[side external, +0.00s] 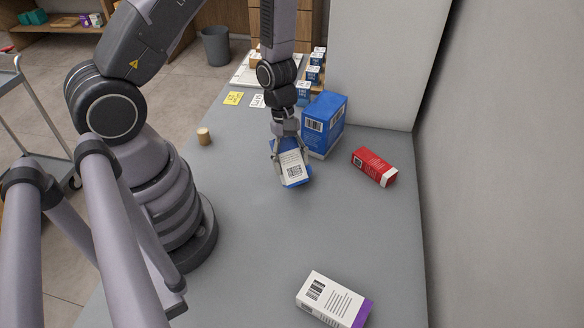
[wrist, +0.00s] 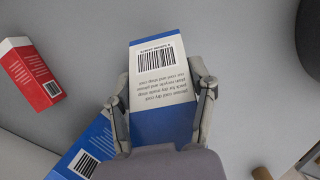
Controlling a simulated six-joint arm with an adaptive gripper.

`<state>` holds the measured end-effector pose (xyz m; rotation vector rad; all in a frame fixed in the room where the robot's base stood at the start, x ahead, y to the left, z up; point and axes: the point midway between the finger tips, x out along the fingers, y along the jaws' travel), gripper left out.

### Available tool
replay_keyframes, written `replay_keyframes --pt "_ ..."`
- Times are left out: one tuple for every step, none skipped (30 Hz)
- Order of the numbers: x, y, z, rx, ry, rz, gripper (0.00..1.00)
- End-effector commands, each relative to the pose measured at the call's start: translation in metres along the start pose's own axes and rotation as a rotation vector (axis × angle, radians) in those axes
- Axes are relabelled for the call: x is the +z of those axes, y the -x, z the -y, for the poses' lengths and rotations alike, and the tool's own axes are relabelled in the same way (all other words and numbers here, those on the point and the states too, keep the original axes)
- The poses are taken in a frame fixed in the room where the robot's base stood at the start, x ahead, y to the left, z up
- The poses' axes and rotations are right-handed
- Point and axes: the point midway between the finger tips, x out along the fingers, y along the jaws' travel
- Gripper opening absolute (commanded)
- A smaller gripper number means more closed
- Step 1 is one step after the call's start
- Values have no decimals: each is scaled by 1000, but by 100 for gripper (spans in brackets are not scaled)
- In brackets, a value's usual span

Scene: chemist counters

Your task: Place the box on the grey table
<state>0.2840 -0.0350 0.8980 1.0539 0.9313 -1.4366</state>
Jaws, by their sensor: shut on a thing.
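A small blue and white box (side external: 293,168) with a barcode is between the fingers of my gripper (side external: 290,156) in the side external view. It is tilted, close to the grey table (side external: 240,228); I cannot tell whether its lower edge touches the table. In the wrist view, the two fingers of my gripper (wrist: 165,98) press on both sides of the same box (wrist: 158,62), its white label facing the camera. The gripper is shut on this box.
A large blue box (side external: 325,122) stands just behind my gripper. A red box (side external: 374,166) lies to the right, and a white and purple box (side external: 333,300) lies at the front. A small tan cylinder (side external: 204,136) stands left. The middle of the table is clear.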

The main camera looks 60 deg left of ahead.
Motion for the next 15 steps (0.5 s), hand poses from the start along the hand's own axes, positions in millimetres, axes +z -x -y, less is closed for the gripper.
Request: replay_keyframes --pt "-10 4 -6 9 18 -74 18" --pt "-16 7 -8 12 32 -117 18" --pt "-24 10 -10 15 56 -167 18" --pt "-31 12 -11 17 75 -204 18" --pt "-37 15 -11 19 96 -239 18" --pt "-43 18 -12 19 116 -272 18" --pt "-46 19 -12 18 127 -289 18" --pt "-49 20 -12 20 138 -306 18" --pt "-54 23 -12 23 154 -331 18" --pt "-57 24 -12 25 171 -350 18" --pt "-61 26 -12 25 184 -367 18" --pt "-65 28 -12 23 202 -390 18" --pt "-70 31 -11 23 221 -414 18" --pt "-76 35 -10 21 247 -447 18" --pt "-84 40 -8 18 283 -488 18"
